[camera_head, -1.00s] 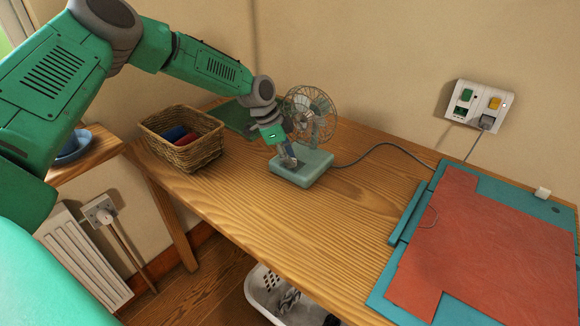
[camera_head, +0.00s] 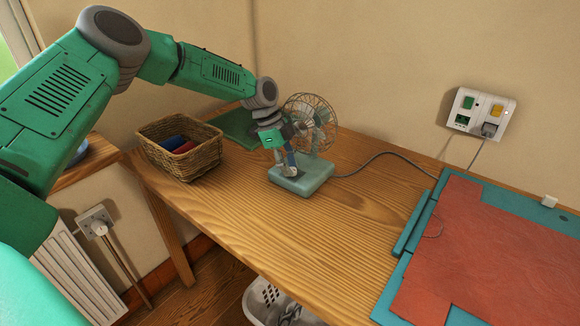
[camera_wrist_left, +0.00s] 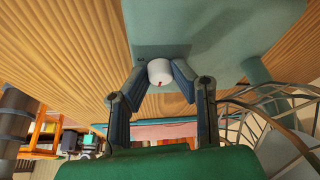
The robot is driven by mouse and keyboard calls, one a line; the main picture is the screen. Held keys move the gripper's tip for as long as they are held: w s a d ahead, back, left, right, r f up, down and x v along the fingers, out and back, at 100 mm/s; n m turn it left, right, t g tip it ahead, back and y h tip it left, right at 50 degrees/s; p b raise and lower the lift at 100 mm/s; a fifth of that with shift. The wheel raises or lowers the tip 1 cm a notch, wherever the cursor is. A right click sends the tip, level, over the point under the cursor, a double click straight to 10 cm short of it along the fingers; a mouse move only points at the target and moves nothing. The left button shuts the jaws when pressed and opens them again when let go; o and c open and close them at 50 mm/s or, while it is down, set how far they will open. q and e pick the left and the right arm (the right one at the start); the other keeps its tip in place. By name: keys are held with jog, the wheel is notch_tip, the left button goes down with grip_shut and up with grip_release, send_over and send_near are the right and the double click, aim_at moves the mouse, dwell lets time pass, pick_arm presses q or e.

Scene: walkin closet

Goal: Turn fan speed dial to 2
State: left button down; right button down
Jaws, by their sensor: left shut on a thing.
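The fan (camera_head: 312,120) stands on the wooden table, with a wire cage and a pale blue-green base (camera_head: 303,184). Its white speed dial (camera_wrist_left: 160,71), with a small red mark on it, shows on the base in the left wrist view. My left gripper (camera_head: 288,167) reaches down in front of the cage to the base. In the left wrist view its fingers (camera_wrist_left: 160,80) close around the dial from both sides. My right gripper is in neither view.
A wicker basket (camera_head: 202,159) with rolled cloths stands left of the fan. The fan's cord (camera_head: 385,156) runs right to a wall socket (camera_head: 480,110). A teal board with a red sheet (camera_head: 490,250) lies at the right. The table's middle is clear.

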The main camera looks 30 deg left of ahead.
pick_arm(q)
jog(key=shift+s+f, duration=0.35)
jog(key=shift+f, duration=0.05)
jog(key=c, duration=1.3)
grip_release()
jog(key=shift+c, duration=0.2)
jog(key=shift+w+a+r, duration=0.1)
jog(key=shift+w+r, duration=0.1)
jog(key=shift+w, duration=0.05)
